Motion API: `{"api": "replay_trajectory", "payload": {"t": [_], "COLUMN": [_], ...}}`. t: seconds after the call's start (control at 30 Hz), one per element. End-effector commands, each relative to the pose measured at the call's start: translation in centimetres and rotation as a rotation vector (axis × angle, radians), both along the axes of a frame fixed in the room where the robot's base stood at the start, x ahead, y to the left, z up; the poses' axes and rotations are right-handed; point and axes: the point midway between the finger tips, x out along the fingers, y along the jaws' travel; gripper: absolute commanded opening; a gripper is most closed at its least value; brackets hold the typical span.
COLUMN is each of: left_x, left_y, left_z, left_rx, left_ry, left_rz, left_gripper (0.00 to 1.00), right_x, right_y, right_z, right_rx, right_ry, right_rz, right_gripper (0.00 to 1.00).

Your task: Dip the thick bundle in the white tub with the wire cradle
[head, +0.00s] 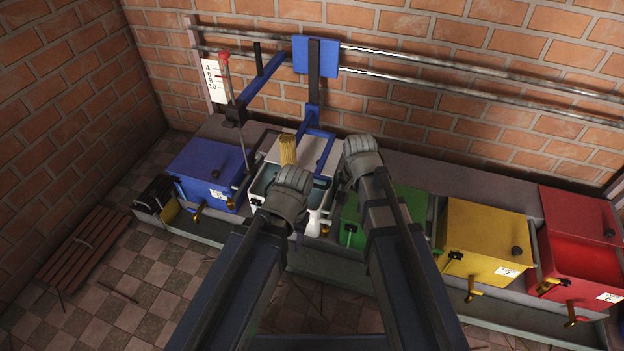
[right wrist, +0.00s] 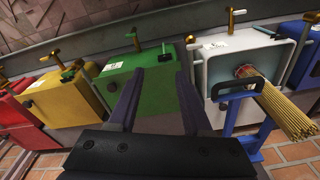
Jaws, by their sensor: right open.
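The thick tan bundle (head: 288,148) stands at the tub, just beyond my left gripper (head: 293,178). In the right wrist view the bundle (right wrist: 288,112) slants out of the tub's opening, with red at its far end. My left gripper's fingers are hidden. My right gripper (head: 360,148) is open and empty (right wrist: 157,75), near the green tub. I cannot clearly make out the wire cradle.
A blue bracket (head: 318,134) hangs from a post above the white tub; a black handle (right wrist: 238,88) shows beside the bundle. Blue (head: 208,165), green (head: 400,208), yellow (head: 485,235) and red (head: 580,240) tubs have protruding taps. A numbered card (head: 212,80) and rails line the brick wall.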

Motion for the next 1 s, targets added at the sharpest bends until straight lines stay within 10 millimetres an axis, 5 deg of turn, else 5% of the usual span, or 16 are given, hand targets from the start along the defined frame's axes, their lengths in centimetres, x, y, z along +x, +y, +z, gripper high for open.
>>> {"api": "replay_trajectory", "payload": {"t": [0.17, 0.5, 0.7, 1.0], "left_x": [0.0, 0.0, 0.0, 0.0], "left_y": [0.0, 0.0, 0.0, 0.0], "left_z": [0.4, 0.4, 0.4, 0.3], "left_rx": [0.001, 0.001, 0.001, 0.000], "left_ry": [0.000, 0.000, 0.000, 0.000], "left_rz": [0.001, 0.001, 0.001, 0.001], "left_gripper": [0.57, 0.57, 0.57, 0.57], "right_x": [3.9, 10.4, 11.9, 12.1], "right_y": [1.9, 9.0, 11.4, 11.9], "right_z": [0.4, 0.6, 0.7, 0.6], "right_rx": [0.026, 0.112, 0.148, 0.157], "right_ry": [-0.036, -0.113, -0.136, -0.140], "right_rz": [-0.293, -0.985, -1.202, -1.257], "right_gripper": [0.49, 0.49, 0.49, 0.49]}}
